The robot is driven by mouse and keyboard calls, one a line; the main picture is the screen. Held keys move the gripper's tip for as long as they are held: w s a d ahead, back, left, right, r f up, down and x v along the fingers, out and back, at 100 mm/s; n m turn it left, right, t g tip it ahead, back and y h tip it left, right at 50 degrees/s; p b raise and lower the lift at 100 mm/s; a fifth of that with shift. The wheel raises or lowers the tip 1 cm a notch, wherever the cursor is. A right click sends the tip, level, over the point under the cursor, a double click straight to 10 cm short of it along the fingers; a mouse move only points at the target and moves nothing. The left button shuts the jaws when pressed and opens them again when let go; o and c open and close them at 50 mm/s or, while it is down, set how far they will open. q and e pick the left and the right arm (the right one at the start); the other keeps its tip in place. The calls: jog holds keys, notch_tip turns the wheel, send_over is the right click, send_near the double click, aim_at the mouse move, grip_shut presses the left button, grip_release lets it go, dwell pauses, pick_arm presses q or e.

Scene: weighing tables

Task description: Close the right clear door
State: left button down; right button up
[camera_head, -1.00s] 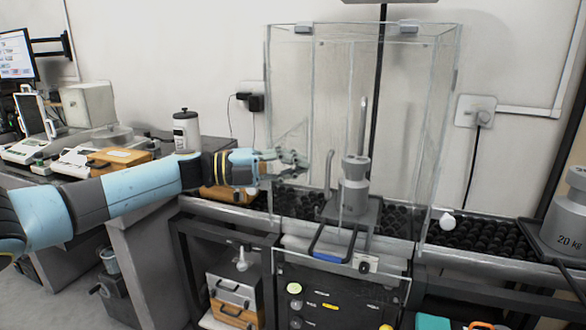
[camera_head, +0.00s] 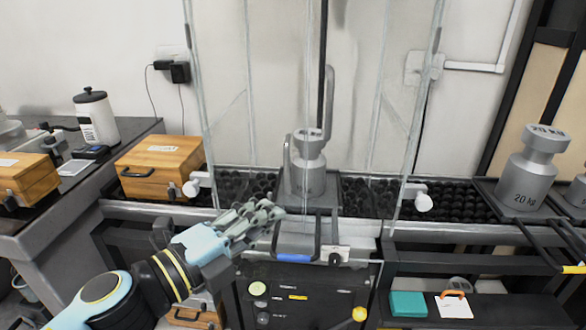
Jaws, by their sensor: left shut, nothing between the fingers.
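A tall clear case stands in the middle over the roller conveyor, with a grey weight (camera_head: 308,178) on a plate inside. Its right clear panel (camera_head: 405,110) runs down beside a white knob (camera_head: 423,202) at lower right. I cannot tell how far this door stands open. A second white knob (camera_head: 191,188) is at the lower left of the case. My left gripper (camera_head: 277,212) is shut and empty, in front of the lower left part of the case, left of the blue-marked handle (camera_head: 294,258). I cannot tell whether it touches anything. My right gripper is out of view.
A dark control panel (camera_head: 320,305) with coloured buttons is below the case. A wooden box (camera_head: 160,168) and a white bottle (camera_head: 97,118) are at left. A 20 kg weight (camera_head: 530,170) stands at right. A teal box (camera_head: 408,304) lies on the lower shelf.

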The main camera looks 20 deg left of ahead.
pick_arm(q)
jog(key=d, duration=0.1)
send_near(320, 170)
jog(key=w+d, duration=0.4)
jog(key=shift+w+a+p, duration=0.35)
jog(key=shift+w+a, duration=0.05)
jog(key=shift+a, duration=0.1)
jog(key=shift+w+r, duration=0.1)
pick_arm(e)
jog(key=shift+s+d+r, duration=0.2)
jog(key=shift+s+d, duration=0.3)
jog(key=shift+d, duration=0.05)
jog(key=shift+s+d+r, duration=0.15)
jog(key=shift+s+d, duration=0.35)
pick_arm(q)
jog(key=shift+w, duration=0.1)
jog(key=shift+w+a+m+g+h, duration=0.45)
jog(key=shift+w+h, duration=0.15)
jog(key=shift+h, duration=0.1)
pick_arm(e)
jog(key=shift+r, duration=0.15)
pick_arm(q)
jog(key=shift+s+d, duration=0.1)
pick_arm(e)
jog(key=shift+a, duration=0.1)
